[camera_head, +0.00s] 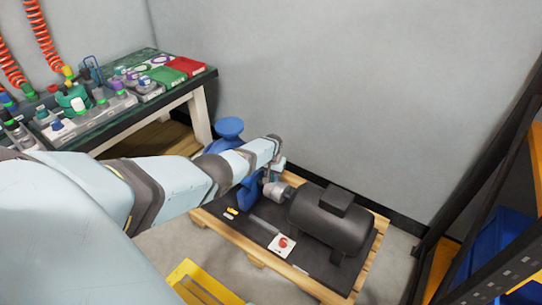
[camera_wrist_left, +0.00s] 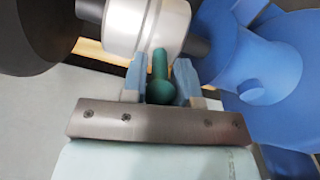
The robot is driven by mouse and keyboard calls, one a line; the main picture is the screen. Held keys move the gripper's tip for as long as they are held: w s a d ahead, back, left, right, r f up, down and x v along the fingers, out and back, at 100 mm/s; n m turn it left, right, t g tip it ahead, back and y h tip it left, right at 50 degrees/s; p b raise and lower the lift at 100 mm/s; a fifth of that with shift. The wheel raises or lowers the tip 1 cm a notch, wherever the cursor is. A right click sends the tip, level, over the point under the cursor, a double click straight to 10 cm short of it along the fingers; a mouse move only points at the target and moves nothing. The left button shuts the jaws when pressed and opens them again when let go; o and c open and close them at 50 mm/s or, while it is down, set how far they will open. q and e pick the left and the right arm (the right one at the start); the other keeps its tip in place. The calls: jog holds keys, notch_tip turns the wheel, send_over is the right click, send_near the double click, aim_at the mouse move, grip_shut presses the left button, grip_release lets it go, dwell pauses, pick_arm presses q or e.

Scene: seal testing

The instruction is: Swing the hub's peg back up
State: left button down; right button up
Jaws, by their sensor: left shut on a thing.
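The silver hub (camera_head: 275,190) sits on the shaft between the blue pump (camera_head: 249,191) and the dark motor (camera_head: 328,220). In the left wrist view the hub (camera_wrist_left: 146,25) is a pale metal cylinder at the top. A green peg (camera_wrist_left: 161,85) with a round end sticks out of the hub toward my wrist. My left gripper (camera_wrist_left: 160,78) is shut on the peg, with one finger on each side of it. In the head view my left arm reaches over to the hub and the peg is hidden. My right gripper is not in view.
The pump and motor stand on a dark base on a wooden pallet (camera_head: 320,292). A red button box (camera_head: 283,245) lies in front of the motor. A workbench (camera_head: 170,103) with several parts is at the upper left. A dark rack (camera_head: 490,255) stands at the right.

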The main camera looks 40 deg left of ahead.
pick_arm(q)
jog(key=shift+w, duration=0.15)
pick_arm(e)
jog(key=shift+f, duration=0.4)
pick_arm(q)
jog(key=shift+r, duration=0.1)
jog(key=c, duration=1.1)
grip_release()
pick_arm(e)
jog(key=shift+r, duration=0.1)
pick_arm(q)
notch_tip(320, 180, up, 9)
jog(key=p, duration=0.7)
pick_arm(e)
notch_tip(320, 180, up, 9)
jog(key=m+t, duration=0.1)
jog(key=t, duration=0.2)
pick_arm(q)
notch_tip(320, 180, up, 5)
jog(key=p, duration=0.3)
jog(key=shift+f, duration=0.2)
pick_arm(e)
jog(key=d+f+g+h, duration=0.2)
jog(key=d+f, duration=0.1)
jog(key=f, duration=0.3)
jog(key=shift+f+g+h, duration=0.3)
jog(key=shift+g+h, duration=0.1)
